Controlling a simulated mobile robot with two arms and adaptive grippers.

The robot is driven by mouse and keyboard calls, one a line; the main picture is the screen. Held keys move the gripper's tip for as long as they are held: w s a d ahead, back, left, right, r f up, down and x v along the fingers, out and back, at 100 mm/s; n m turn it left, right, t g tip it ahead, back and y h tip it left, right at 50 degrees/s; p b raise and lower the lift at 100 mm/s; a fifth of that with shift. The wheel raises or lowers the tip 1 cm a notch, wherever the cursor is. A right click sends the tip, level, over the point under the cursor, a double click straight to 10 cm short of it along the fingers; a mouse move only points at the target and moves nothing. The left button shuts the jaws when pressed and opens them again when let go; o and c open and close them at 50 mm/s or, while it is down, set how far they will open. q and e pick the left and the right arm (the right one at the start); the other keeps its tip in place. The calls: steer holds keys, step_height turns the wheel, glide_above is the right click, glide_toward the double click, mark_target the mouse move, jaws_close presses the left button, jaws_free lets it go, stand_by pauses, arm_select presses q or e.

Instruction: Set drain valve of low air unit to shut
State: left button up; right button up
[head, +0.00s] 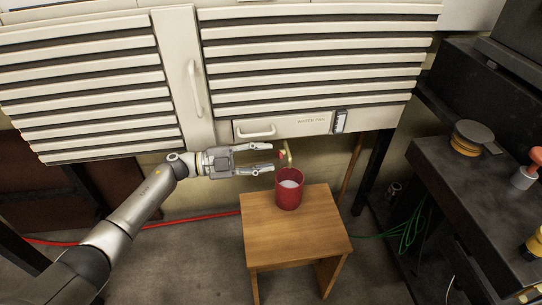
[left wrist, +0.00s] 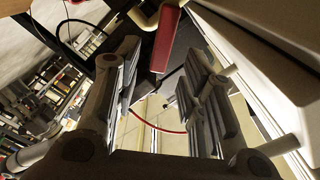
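The low air unit (head: 310,60) is a cream louvred cabinet with a drawer marked WATER PAN. Below the drawer hangs a brass drain pipe (head: 290,153) with a small red valve handle (head: 282,155). The handle's exact angle is too small to tell in the head view. My left gripper (head: 272,157) is open, its fingers pointing right, with the tips just left of the handle. In the left wrist view a red bar (left wrist: 166,40), apparently the handle, shows beyond the open, empty fingers (left wrist: 165,78). My right gripper is not in view.
A red cup (head: 289,196) with pale contents stands on a wooden stool (head: 265,230) under the pipe. A dark bench (head: 470,185) with tools is at the right. A red hose (head: 200,216) and green cable (head: 405,235) lie behind.

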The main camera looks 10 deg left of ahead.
arm_select(q)
steer(key=v, duration=0.9)
steer(key=shift+a, duration=0.25)
